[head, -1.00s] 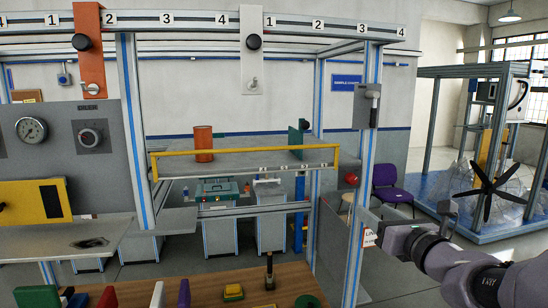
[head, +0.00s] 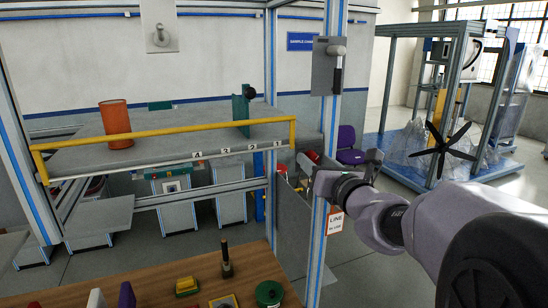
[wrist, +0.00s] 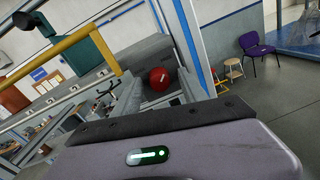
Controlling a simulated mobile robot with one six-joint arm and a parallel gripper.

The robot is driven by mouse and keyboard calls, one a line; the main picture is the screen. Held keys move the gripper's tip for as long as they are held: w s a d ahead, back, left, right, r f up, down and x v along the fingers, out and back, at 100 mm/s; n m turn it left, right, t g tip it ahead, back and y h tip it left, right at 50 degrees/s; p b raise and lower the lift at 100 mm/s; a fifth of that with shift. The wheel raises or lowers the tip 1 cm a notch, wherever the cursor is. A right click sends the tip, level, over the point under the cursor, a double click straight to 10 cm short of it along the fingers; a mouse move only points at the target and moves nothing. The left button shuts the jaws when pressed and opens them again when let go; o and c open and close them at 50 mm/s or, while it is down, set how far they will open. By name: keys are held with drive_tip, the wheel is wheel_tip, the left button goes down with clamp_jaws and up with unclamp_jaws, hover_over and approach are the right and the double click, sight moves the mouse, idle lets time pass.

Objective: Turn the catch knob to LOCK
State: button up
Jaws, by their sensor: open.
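My gripper (head: 318,178) is at the right upright of the frame in the head view. In the wrist view, its grey fingers (wrist: 158,95) are spread apart, with a red ball-like knob (wrist: 159,78) showing between them and beyond. A red round part (head: 312,157) also shows just above the gripper in the head view. I cannot tell whether the gripper touches it. A black knob (head: 248,92) sits on a green plate (head: 240,110) at the shelf's right end. No LOCK marking is readable, and I cannot tell which knob is the catch knob.
A yellow rail (head: 170,139) edges the grey shelf (head: 190,121), which holds an orange cylinder (head: 115,124). A grey plate with a lever (head: 327,66) hangs on the upright (head: 325,225). A wooden bench (head: 150,285) with small parts is in front. A purple chair (wrist: 256,46) stands on open floor.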

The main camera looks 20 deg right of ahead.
drive_tip(key=shift+s+a, duration=0.1)
drive_tip(key=shift+s, duration=0.15)
clamp_jaws()
drive_tip(key=shift+b, duration=0.3)
drive_tip(key=n+b, duration=0.9)
drive_tip(key=b, duration=0.3)
drive_tip(key=n+y+b, duration=0.1)
drive_tip(key=n+b, duration=0.8)
drive_tip(key=b, duration=0.3)
drive_tip(key=shift+f+n+t, duration=0.1)
drive_tip(key=shift+n+t, duration=0.2)
drive_tip(key=shift+t, duration=0.1)
